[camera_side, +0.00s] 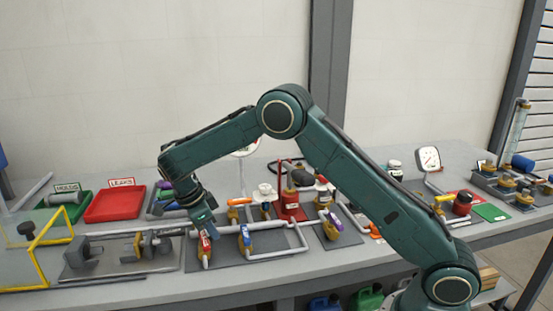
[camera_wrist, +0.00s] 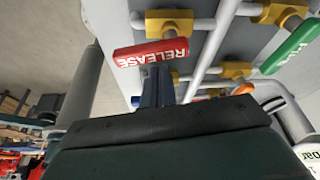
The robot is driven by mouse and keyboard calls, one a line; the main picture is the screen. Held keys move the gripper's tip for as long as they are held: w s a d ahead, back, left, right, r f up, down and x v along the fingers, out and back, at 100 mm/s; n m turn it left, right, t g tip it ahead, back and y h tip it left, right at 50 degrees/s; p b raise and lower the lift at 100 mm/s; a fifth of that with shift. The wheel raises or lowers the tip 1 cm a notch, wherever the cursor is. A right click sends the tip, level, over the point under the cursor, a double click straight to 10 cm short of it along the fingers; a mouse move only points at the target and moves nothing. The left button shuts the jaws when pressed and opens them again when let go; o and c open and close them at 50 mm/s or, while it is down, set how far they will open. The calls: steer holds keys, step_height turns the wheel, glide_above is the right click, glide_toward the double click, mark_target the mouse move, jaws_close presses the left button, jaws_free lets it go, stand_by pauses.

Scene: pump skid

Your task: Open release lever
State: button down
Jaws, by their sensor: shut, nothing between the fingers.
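The release lever (camera_wrist: 151,53) is a red bar with white RELEASE lettering, fixed by a yellow valve body (camera_wrist: 168,22) to a light pipe. In the side view the red lever (camera_side: 205,244) stands on the front pipe, just below my gripper. My gripper (camera_side: 206,226) points down at it, shut and empty. In the wrist view my gripper's dark blue fingers (camera_wrist: 158,74) are together and end right beside the lever's edge. I cannot tell whether they touch it.
A blue-handled valve (camera_side: 245,236) stands close to the right of the lever. White pipes run around it. In the wrist view a green handle (camera_wrist: 292,46) and an orange one (camera_wrist: 243,89) are nearby. A red tray (camera_side: 115,204) and a yellow-framed guard (camera_side: 40,240) are to the left.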

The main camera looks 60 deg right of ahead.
steer(key=shift+s+d, duration=0.4)
steer(key=shift+d, duration=0.2)
steer(key=shift+s+d, duration=0.4)
steer(key=shift+d, duration=0.2)
steer(key=v, duration=0.9)
steer(key=shift+r, duration=0.4)
steer(key=shift+w, duration=0.1)
steer(key=shift+r, duration=0.15)
